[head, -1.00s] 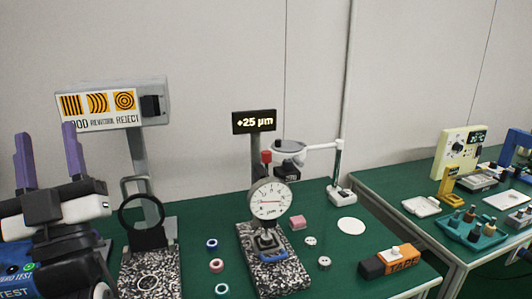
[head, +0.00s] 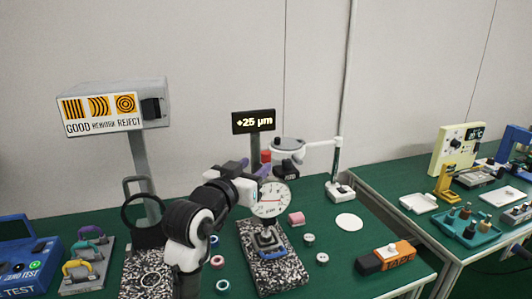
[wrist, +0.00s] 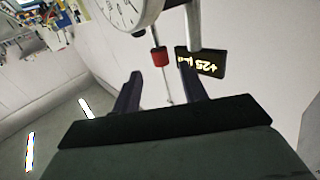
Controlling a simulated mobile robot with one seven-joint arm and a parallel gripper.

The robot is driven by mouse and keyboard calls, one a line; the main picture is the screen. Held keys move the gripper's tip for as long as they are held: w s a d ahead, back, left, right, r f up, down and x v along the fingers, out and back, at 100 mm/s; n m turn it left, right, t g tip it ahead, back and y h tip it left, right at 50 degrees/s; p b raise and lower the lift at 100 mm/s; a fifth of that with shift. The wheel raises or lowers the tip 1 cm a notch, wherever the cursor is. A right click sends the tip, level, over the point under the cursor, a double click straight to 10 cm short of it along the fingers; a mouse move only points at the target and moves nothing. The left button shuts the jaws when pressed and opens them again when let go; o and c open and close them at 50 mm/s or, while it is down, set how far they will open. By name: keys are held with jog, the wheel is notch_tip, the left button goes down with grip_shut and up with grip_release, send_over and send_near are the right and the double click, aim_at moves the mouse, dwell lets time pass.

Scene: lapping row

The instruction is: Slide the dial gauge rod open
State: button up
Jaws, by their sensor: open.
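The dial gauge (head: 270,199) has a round white face and stands over a speckled stone base (head: 275,270) in the head view. Its rod carries a red knob (head: 265,156) at the top, just above the dial. In the wrist view the red knob (wrist: 159,57) sits on a thin rod beyond my fingers, and the dial (wrist: 130,10) is cut off at the top. My gripper (head: 240,165) is open and beside the knob, on its left in the head view. In the wrist view its two dark fingers (wrist: 160,85) are spread, with the knob slightly ahead between them.
The display (head: 254,122) reading +25 µm stands behind the gauge. A magnifier lamp (head: 290,146) is close on the right. The GOOD/REJECT sign (head: 113,107) stands at left.

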aim_at(264, 159)
jog(key=p+x, duration=0.1)
jog(key=x, duration=0.6)
grip_shut()
